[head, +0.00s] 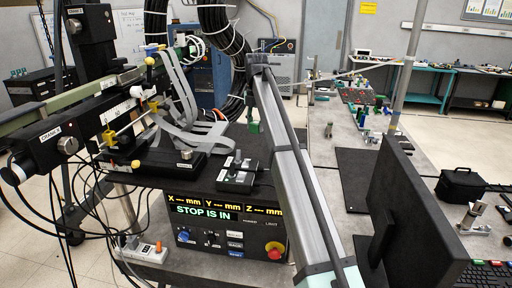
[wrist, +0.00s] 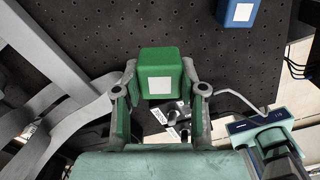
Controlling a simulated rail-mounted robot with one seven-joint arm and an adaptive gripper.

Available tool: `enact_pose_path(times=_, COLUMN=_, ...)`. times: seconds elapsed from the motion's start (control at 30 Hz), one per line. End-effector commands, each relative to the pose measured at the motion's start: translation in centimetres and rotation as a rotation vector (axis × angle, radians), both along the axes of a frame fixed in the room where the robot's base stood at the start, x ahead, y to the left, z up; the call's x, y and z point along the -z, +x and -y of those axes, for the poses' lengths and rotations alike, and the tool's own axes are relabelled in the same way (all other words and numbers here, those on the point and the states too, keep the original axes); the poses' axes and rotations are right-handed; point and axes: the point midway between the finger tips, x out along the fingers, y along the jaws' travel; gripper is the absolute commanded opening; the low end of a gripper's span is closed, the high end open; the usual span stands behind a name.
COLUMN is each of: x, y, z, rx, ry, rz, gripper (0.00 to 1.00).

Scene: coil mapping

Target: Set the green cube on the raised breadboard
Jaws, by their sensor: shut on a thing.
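In the wrist view my gripper (wrist: 160,78) is shut on the green cube (wrist: 174,58), with one finger on each side of it. The cube has a white square on the face toward the camera. Behind and below it spreads a black board with a grid of holes (wrist: 222,75), which looks like the breadboard. The gap between cube and board cannot be judged.
A blue cube (wrist: 238,12) with a white square lies on the perforated board at upper right in the wrist view. Grey ribbon-like straps (head: 185,130) arch left of my arm. A control box (head: 225,225) reading "STOP IS IN" and a monitor (head: 410,215) stand nearer.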

Motion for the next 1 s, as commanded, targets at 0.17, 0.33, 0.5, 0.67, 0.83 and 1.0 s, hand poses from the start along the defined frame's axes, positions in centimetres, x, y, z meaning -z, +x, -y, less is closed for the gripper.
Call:
enact_pose_path(times=0.17, x=2.7, y=-0.2, z=0.1, rx=0.000, ry=0.000, rz=-0.001, gripper=0.05)
enact_pose_path(times=0.33, x=3.9, y=0.0, z=0.0, rx=0.000, ry=0.000, rz=0.001, gripper=0.05)
enact_pose_path(times=0.5, x=5.2, y=-0.2, z=0.1, rx=0.000, ry=0.000, rz=-0.001, gripper=0.05)
enact_pose_path(times=0.67, x=7.4, y=-0.2, z=0.0, rx=0.000, ry=0.000, rz=-0.001, gripper=0.05)
enact_pose_path(times=0.83, x=8.1, y=0.0, z=0.0, rx=0.000, ry=0.000, rz=0.001, gripper=0.05)
enact_pose_path(times=1.0, x=8.2, y=0.0, z=0.0, rx=0.000, ry=0.000, rz=0.001, gripper=0.05)
